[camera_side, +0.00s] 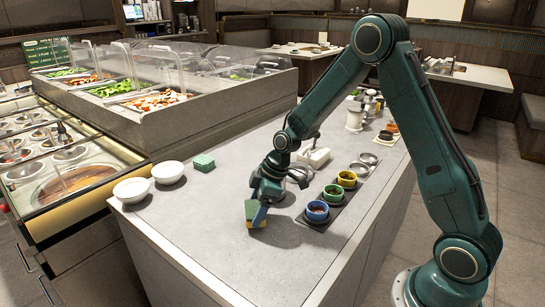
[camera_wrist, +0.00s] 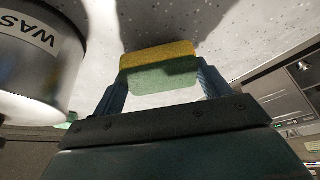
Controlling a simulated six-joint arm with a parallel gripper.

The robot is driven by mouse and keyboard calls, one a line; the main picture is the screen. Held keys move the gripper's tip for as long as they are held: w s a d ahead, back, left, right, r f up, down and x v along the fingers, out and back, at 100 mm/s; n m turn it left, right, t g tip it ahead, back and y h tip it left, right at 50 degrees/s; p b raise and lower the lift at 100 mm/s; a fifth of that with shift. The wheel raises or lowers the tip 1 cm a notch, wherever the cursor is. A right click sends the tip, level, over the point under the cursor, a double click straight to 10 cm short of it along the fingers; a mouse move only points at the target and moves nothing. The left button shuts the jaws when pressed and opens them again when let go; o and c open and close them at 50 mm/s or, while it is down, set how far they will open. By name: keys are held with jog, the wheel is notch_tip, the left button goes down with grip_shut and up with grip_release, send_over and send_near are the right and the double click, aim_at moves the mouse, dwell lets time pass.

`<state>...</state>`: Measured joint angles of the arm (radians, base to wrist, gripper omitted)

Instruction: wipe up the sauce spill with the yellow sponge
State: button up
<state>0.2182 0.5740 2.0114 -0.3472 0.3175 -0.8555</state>
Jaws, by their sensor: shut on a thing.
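The yellow sponge (camera_side: 255,223) has a yellow layer and a green layer. My gripper (camera_side: 260,212) is shut on it near the front of the grey counter. In the wrist view the sponge (camera_wrist: 158,68) sits between the two blue fingers of my gripper (camera_wrist: 160,82), green side nearer the camera and yellow side farther. In the side view its yellow side is low, at or just above the counter; I cannot tell if it touches. I see no sauce spill in either view; the sponge and gripper may hide it.
Blue (camera_side: 317,210), green (camera_side: 333,194) and yellow (camera_side: 347,179) sauce wells stand close on the right. A metal container marked "WAS" (camera_wrist: 35,60) is at the wrist view's left. The front counter is clear.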

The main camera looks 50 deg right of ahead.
jog(key=shift+r, duration=2.95)
jog(key=shift+w+r, duration=0.1)
